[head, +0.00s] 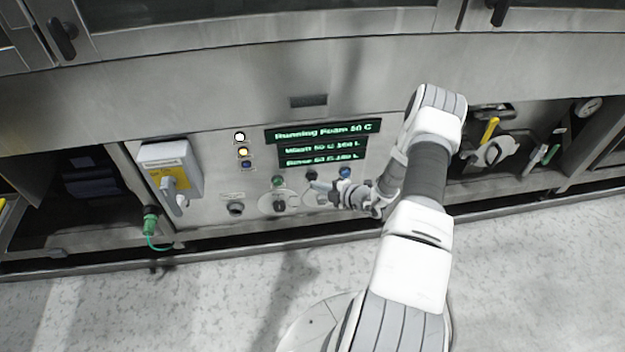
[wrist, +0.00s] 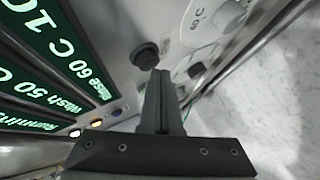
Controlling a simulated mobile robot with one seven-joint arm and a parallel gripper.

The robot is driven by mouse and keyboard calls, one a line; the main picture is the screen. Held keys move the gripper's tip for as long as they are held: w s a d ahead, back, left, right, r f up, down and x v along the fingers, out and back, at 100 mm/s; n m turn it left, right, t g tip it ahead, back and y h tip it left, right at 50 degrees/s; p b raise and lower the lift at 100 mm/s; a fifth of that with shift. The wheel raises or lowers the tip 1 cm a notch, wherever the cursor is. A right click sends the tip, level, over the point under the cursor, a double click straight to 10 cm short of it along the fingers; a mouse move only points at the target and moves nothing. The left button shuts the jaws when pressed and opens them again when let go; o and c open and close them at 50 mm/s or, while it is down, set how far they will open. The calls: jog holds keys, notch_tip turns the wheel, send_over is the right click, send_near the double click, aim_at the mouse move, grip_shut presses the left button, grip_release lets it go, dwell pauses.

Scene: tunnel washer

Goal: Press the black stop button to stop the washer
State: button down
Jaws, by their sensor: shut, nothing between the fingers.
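The black stop button (head: 311,175) is on the washer's control panel, below the green-lit display (head: 322,144), between a green button (head: 278,181) and a blue button (head: 345,172). In the wrist view the black button (wrist: 145,54) is a round knob just beyond my fingertips. My gripper (head: 317,186) is shut and empty, pointing at the panel just below the button. In the wrist view my gripper (wrist: 160,74) has its closed fingers close to the button's lower edge. I cannot tell whether they touch it. The display's top line begins with "Running".
A grey switch box (head: 170,170) with a handle stands out from the panel's left. Indicator lamps (head: 242,152) are beside the display. Rotary knobs (head: 279,205) sit below the buttons. A yellow-handled valve (head: 490,130) is at the right. The speckled floor (head: 200,300) in front is clear.

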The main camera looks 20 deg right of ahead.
jog(key=shift+w+d, duration=0.15)
jog(key=shift+w, duration=0.35)
dwell(0.3)
dwell(0.4)
jog(key=shift+s+a, duration=0.25)
jog(key=shift+s, duration=0.65)
jog(key=shift+s+a+p, duration=0.25)
jog(key=shift+s+p, duration=0.1)
jog(key=shift+s, duration=0.45)
jog(key=shift+s+a+p, duration=0.2)
jog(key=shift+s+p, duration=0.2)
jog(key=shift+s, duration=0.45)
jog(key=shift+s+a+p, duration=0.25)
jog(key=shift+s+p, duration=0.1)
jog(key=shift+s, duration=0.45)
